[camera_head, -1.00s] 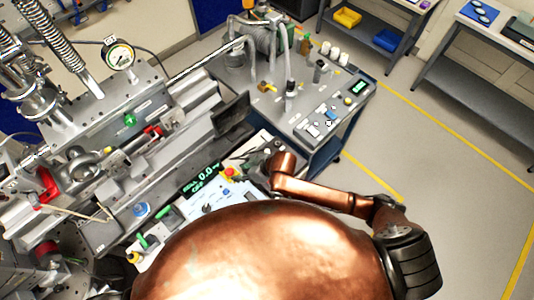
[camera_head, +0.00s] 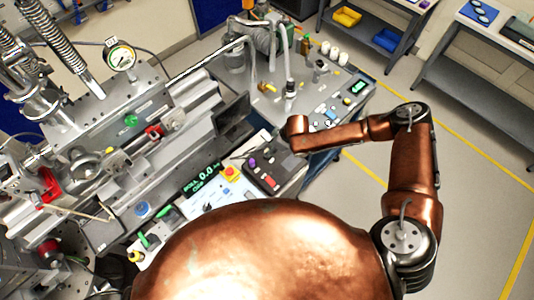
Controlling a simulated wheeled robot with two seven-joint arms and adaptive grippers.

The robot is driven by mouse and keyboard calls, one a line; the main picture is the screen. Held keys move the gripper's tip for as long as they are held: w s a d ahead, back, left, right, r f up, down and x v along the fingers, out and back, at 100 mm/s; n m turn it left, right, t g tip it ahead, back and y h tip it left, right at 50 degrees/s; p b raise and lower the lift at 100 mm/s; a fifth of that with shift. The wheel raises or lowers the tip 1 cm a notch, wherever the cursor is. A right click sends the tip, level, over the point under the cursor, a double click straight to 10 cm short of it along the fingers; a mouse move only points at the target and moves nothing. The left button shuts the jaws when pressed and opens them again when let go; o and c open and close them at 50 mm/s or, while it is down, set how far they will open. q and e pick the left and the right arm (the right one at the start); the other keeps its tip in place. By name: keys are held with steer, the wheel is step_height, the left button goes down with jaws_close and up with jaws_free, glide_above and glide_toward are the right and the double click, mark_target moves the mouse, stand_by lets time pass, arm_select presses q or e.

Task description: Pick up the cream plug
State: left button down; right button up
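I cannot make out a cream plug for certain. A dark panel (camera_head: 262,178) on the bench holds small coloured pieces, among them a purple one (camera_head: 252,162) and a red one (camera_head: 270,181). My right arm comes in from the right, and its copper forearm ends above and to the right of this panel. Only a small dark part of my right gripper (camera_head: 284,132) seems to show at the arm's end; its fingers cannot be made out. My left gripper is not in view.
A grey cart (camera_head: 310,105) with hoses, small bottles and white cylinders (camera_head: 333,53) stands behind my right forearm. Beamline hardware with a pressure gauge (camera_head: 120,58) fills the left. A red button on a yellow base (camera_head: 231,173) sits beside the panel.

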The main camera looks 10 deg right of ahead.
steer(key=p+x, duration=0.1)
steer(key=x, duration=0.5)
steer(key=shift+w, duration=0.2)
jaws_close()
